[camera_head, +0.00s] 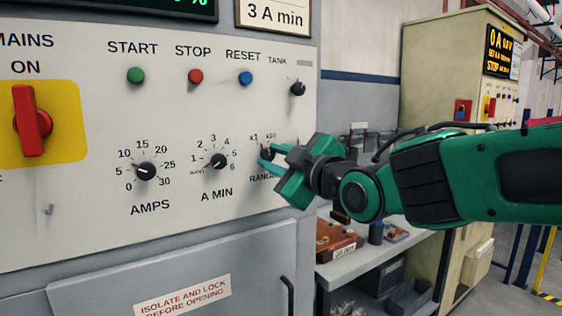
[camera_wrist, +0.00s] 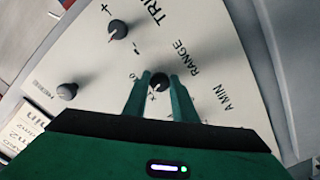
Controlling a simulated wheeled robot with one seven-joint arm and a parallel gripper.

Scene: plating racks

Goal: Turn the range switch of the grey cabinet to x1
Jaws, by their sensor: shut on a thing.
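The grey cabinet (camera_head: 170,235) fills the left of the head view, with a pale control panel above its door. The range switch (camera_head: 265,152) is a small black knob at the panel's lower right, with x1 at its upper left and x10 at its upper right. My green gripper (camera_head: 267,158) reaches it from the right and is shut on the knob. In the wrist view the range switch (camera_wrist: 158,82) sits between my two fingertips (camera_wrist: 159,88). The fingers partly cover the knob and its marks, so I cannot tell which way it points.
The A MIN knob (camera_head: 218,161) and AMPS knob (camera_head: 146,171) are left of the range switch. The TANK knob (camera_head: 298,88) is above it. A red mains switch (camera_head: 32,121) is far left. A bench (camera_head: 370,252) stands below my arm, with a beige cabinet (camera_head: 428,85) behind.

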